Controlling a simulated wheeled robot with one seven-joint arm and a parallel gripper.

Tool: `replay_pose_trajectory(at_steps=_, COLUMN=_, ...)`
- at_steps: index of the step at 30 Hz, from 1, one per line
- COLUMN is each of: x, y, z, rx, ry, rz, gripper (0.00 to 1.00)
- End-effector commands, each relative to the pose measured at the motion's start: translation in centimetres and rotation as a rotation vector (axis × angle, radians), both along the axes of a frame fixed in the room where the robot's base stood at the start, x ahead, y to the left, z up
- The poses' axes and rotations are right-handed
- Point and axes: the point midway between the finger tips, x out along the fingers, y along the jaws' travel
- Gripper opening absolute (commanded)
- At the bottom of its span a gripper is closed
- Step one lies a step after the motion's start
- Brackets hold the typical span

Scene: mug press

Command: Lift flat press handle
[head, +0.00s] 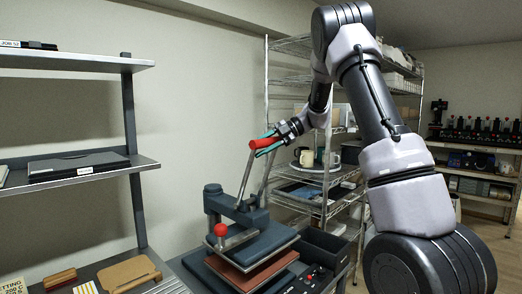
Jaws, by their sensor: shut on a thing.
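The flat press (238,238) stands on the bench at lower centre in the head view, dark grey with a reddish-brown sheet (252,272) between its plates. Its handle rises steeply from the press and ends in a red grip (264,143). My gripper (266,147) is shut on the red grip from the right, with teal fingers around it. A red knob (220,230) sits at the front of the press, below the handle. The upper plate appears raised above the sheet, though the gap is hard to judge.
A dark bin (325,246) and a control panel with buttons (313,278) are right of the press. A wire rack (328,190) with mugs stands behind. A metal shelf (80,170) is at left. A wooden board (128,273) lies on the bench.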

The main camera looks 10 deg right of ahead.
Motion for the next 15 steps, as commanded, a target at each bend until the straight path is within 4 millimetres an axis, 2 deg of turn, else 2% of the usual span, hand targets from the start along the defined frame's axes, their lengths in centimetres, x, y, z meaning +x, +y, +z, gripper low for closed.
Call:
replay_pose_trajectory(at_steps=7, x=-0.06, y=0.10, z=-0.14, rx=-0.001, ry=0.002, rz=0.002, gripper=0.00)
replay_pose_trajectory(at_steps=8, x=-0.07, y=0.09, z=-0.15, rx=-0.001, ry=0.002, rz=0.002, gripper=0.45)
replay_pose_trajectory(at_steps=9, x=-0.07, y=0.10, z=-0.16, rx=0.000, ry=0.003, rz=0.003, gripper=0.60)
replay_pose_trajectory(at_steps=10, x=-0.07, y=0.09, z=-0.16, rx=-0.001, ry=0.002, rz=0.002, gripper=0.70)
replay_pose_trajectory(at_steps=15, x=-0.05, y=0.05, z=-0.12, rx=-0.001, ry=0.002, rz=0.002, gripper=0.70)
